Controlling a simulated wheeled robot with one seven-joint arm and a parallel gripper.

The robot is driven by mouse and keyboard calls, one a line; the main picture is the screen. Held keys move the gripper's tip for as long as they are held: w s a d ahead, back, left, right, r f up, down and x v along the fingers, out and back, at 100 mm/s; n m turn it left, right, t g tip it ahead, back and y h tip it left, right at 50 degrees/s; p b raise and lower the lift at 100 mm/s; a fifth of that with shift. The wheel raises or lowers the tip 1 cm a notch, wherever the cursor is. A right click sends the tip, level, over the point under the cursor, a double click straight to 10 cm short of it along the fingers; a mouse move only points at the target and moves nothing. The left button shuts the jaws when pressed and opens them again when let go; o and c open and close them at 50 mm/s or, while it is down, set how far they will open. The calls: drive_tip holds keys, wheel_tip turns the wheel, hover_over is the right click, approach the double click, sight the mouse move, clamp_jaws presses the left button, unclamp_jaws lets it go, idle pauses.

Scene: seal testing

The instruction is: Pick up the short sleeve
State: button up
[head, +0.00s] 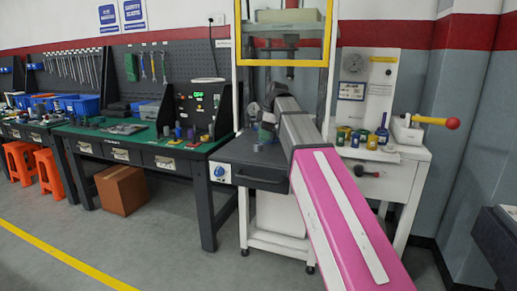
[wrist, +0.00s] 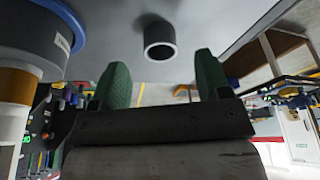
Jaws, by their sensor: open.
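A short dark grey sleeve (wrist: 160,40), a hollow ring with its open end showing, sits on the grey surface at the top of the wrist view. My gripper (wrist: 161,62) is open, with its two green fingers spread wide apart. The sleeve lies just beyond the fingertips, roughly centred in the gap, with clear room on both sides.
A large grey cylinder with a blue rim (wrist: 45,25) stands close to my left finger in the wrist view. The press frame (head: 240,100) rises around my arm. A white side table (head: 400,152) holds several coloured cylinders. A green-topped workbench (head: 105,137) stands left.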

sight(258, 147)
drive_tip(key=x, duration=0.5)
drive_tip(key=shift+a+r, duration=0.15)
drive_tip(key=shift+a, duration=0.15)
drive_tip(key=c, duration=1.1)
drive_tip(key=shift+o, duration=0.2)
drive_tip(key=shift+r, duration=0.1)
